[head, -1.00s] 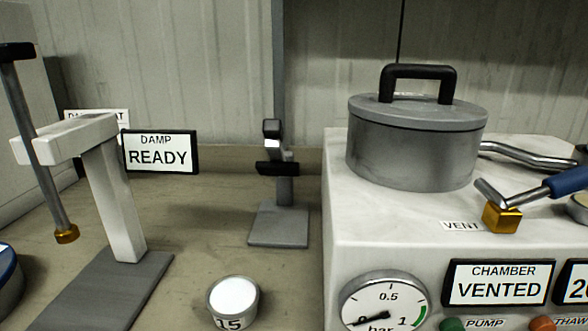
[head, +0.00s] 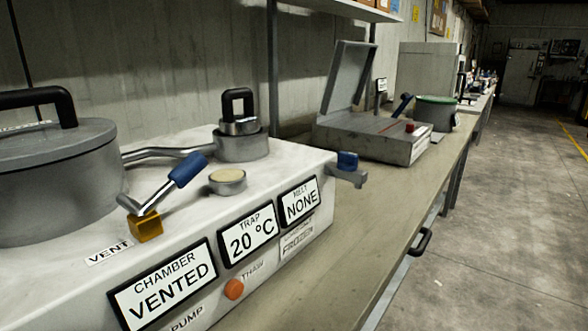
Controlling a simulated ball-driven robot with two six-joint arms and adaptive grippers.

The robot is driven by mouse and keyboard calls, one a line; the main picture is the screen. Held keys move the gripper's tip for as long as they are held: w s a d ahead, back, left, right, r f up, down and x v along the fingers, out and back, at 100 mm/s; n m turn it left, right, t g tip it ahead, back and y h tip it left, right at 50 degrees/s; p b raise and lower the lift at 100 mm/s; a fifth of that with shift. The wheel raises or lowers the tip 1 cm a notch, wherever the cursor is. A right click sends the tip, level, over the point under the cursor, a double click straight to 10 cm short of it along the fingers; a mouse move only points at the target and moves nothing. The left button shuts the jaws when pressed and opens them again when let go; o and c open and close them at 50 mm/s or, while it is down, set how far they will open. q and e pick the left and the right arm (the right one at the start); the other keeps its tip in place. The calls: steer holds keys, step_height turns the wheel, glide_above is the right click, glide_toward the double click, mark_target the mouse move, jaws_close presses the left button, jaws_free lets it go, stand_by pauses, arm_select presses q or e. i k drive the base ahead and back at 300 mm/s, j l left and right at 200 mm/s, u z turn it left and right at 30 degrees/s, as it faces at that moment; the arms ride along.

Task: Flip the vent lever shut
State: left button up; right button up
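The vent lever (head: 165,193) is a metal rod with a blue grip on a brass block, on top of the white machine at the left of the head view. The blue grip points up and to the right, away from the VENT label (head: 110,253). The chamber display (head: 163,287) on the machine's front reads VENTED. Neither of my grippers shows in this view.
A lidded grey pot (head: 55,190) stands left of the lever. A small round dish (head: 228,181) and a trap with a black handle (head: 240,140) are to its right. An open-lidded grey box (head: 370,130) stands farther along the bench. Floor is clear at right.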

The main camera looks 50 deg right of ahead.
mark_target(183, 174)
steer(key=z, duration=0.9)
